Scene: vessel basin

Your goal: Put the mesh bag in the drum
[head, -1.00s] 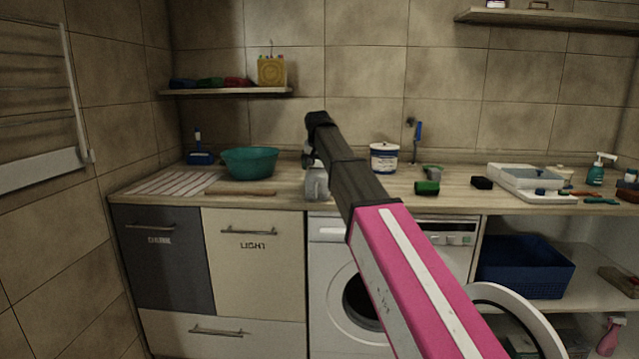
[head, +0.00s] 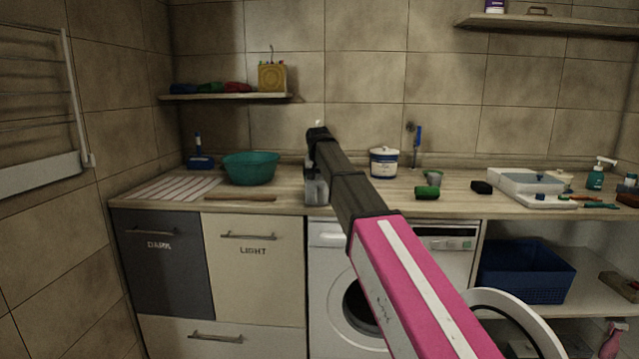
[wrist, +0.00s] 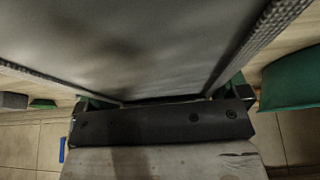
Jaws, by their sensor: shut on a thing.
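A grey panel with braided edges fills much of the wrist view and appears to be the mesh bag (wrist: 170,45). My gripper (wrist: 163,100) is shut on it; its dark bolted bar lies across the bag's near end. In the head view my arm hides most of the gripper and bag, and only a pale grey part shows above the counter, left of the arm. The drum (head: 357,300) is the dark round opening in the white washing machine (head: 327,262), below the counter and partly behind my arm. The machine's round door (head: 530,318) stands open to the right.
The counter (head: 300,205) holds a teal basin (head: 250,168), a white tub (head: 383,161), a green sponge-like block (head: 427,192) and a white tray (head: 527,181). A blue basket (head: 525,275) sits on the shelf right of the machine. The cabinets are closed.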

